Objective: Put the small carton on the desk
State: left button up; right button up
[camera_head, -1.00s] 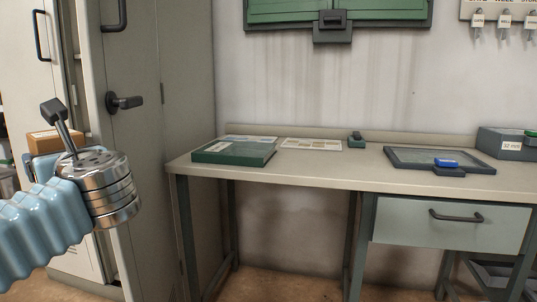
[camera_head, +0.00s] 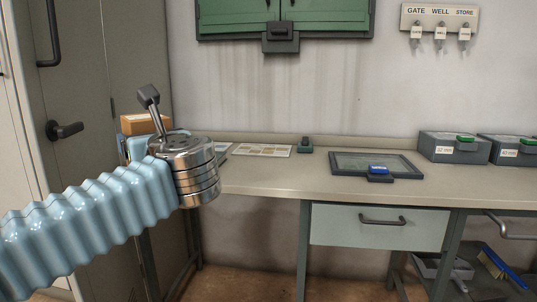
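The small carton (camera_head: 138,124) is a brown box at the left, up off the desk, partly hidden behind my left wrist and a light blue part of my arm. My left gripper (camera_head: 148,95) shows only a dark tip on a metal rod; its other parts are hidden. The carton keeps its place against this gripper as the arm moves, so it appears held, though the contact is hidden. The desk (camera_head: 270,182) is a beige top with grey legs and a drawer, right of and beyond the carton. My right gripper is out of view.
A tall cabinet (camera_head: 85,80) stands at the left.

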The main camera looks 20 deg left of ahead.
aim_at(276, 170)
jog(key=i+z, duration=0.2)
jog(key=i, duration=0.25)
jog(key=i+j+u, duration=0.1)
jog(key=i, duration=0.6)
